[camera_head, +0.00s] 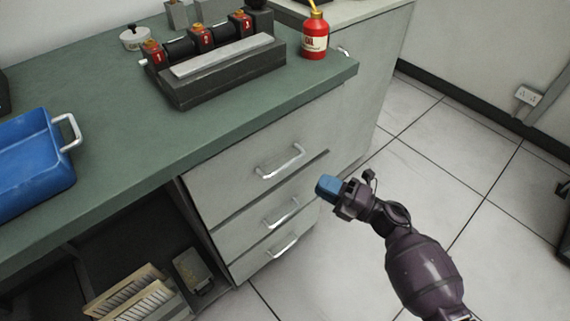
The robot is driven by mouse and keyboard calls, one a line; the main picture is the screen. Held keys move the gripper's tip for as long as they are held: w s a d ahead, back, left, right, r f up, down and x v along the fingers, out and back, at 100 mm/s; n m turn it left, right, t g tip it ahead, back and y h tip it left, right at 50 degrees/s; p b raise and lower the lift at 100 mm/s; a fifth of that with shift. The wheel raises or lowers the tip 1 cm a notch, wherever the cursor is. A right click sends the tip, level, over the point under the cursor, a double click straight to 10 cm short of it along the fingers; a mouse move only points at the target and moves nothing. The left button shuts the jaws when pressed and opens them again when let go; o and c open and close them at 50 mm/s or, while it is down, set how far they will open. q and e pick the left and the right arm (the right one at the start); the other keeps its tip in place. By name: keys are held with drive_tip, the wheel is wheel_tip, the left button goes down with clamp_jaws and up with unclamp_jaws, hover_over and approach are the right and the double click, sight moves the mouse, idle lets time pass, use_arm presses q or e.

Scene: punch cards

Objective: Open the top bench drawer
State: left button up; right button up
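My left gripper is not in view.
Two lower drawers with handles (282,214) sit beneath. On the bench top (225,122) are a dark machine (235,77), a red bottle (315,38) and a blue tray (72,178). Punch card racks (130,290) stand under the bench.

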sight(285, 166)
drive_tip(key=b+x, duration=0.1)
drive_tip(key=x, duration=0.9)
drive_tip(key=shift+w+a+r, duration=0.15)
drive_tip(key=shift+a+r, duration=0.1)
drive_tip(key=shift+a, duration=0.05)
clamp_jaws()
